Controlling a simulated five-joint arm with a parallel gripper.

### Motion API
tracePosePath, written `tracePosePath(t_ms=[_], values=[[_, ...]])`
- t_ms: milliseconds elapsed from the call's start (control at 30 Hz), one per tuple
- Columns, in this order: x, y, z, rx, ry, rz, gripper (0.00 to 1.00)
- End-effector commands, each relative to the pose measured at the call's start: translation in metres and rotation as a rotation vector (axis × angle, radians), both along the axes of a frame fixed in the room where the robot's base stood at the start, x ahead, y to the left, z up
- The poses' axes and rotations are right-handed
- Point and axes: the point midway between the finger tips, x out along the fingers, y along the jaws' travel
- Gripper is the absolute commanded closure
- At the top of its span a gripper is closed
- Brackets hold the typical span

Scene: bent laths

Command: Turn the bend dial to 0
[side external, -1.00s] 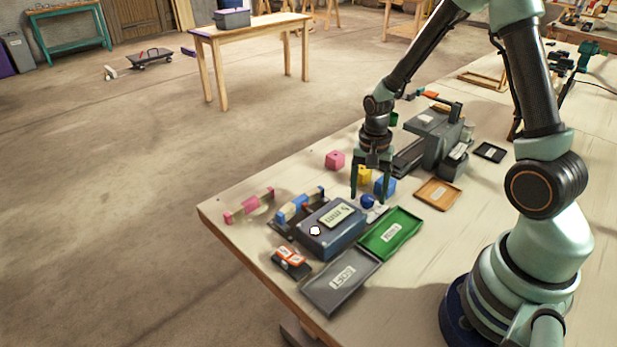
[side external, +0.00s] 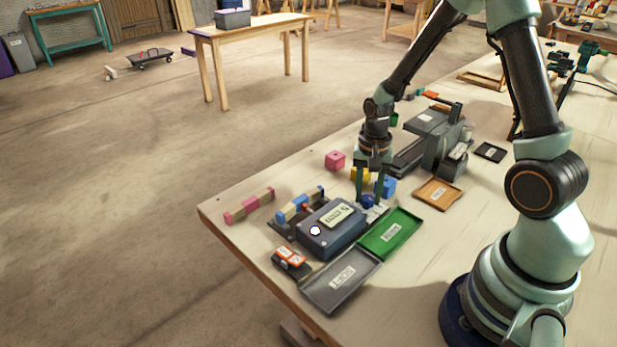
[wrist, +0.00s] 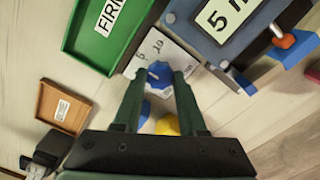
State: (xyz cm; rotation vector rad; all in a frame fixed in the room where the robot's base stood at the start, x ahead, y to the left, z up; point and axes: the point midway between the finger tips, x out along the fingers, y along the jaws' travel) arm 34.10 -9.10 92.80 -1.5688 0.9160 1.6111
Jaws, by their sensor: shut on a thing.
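The bend dial (side external: 367,202) is a blue knob beside the dark box with the display. In the wrist view the dial (wrist: 159,76) sits on a white plate (wrist: 178,62) with printed marks, and a pale pointer line shows on its top. The marks are too small and partly hidden to read surely. My gripper (side external: 370,196) points down over the dial. In the wrist view my gripper (wrist: 160,74) has one finger on each side of the knob, shut on it.
A dark box (side external: 330,236) with a display stands beside the dial; the wrist view shows 5 on its display (wrist: 226,15). A green tray (side external: 389,234), a grey tray (side external: 340,282) and an orange tray (side external: 438,194) lie nearby. Blue (side external: 388,187), yellow (side external: 354,174) and pink (side external: 335,160) blocks stand behind.

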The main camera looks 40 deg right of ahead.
Motion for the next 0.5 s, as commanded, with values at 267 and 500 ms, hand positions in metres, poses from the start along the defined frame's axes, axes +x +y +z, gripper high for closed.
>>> tracePosePath(t_ms=[267, 500], values=[[0.0013, 0.0008, 0.0007, 0.002, -0.009, 0.196, 1.0], [0.0015, 0.0017, 0.0007, 0.003, -0.016, 0.415, 1.0]])
